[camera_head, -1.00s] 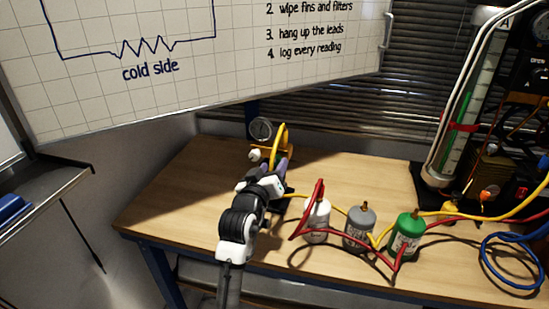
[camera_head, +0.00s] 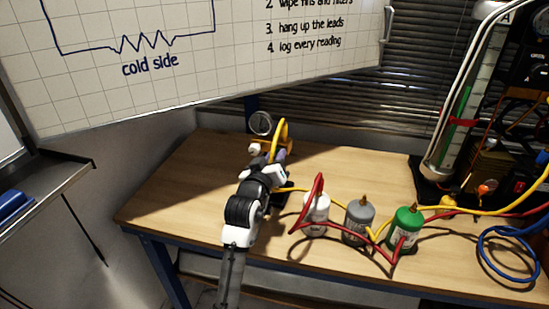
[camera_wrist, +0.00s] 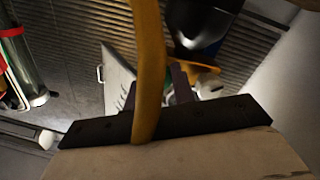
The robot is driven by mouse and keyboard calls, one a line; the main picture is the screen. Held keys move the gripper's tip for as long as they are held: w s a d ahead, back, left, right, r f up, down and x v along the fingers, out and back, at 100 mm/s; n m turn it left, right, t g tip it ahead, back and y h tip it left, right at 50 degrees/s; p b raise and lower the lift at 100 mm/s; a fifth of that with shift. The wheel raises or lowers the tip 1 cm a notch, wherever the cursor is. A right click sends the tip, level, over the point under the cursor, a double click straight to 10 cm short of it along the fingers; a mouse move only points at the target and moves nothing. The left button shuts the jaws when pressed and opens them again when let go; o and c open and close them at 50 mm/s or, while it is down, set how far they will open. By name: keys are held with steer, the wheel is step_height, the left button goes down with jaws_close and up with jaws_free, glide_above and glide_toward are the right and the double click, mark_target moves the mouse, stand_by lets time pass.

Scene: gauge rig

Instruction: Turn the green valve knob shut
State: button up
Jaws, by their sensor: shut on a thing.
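The gauge fitting stands at the table's back left, with a round dial gauge (camera_head: 261,123), a yellow-orange body (camera_head: 287,145) and a small white knob (camera_head: 254,149). A yellow hose (camera_head: 281,130) arches over it and crosses close in front of the wrist camera (camera_wrist: 148,60). My gripper (camera_head: 279,157) is at the front of this fitting, its purple-grey fingers closed on a part that they hide.
A white bottle (camera_head: 316,215), a grey bottle (camera_head: 359,222) and a green bottle (camera_head: 406,230) stand right of my arm with red and yellow hoses around them. A blue hose coil (camera_head: 510,257) lies at the right. The whiteboard (camera_head: 200,60) overhangs the table's back left.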

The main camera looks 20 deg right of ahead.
steer(key=shift+m+b, duration=8.25)
steer(key=shift+m, duration=0.75)
steer(key=o, duration=1)
steer(key=shift+a, duration=0.1)
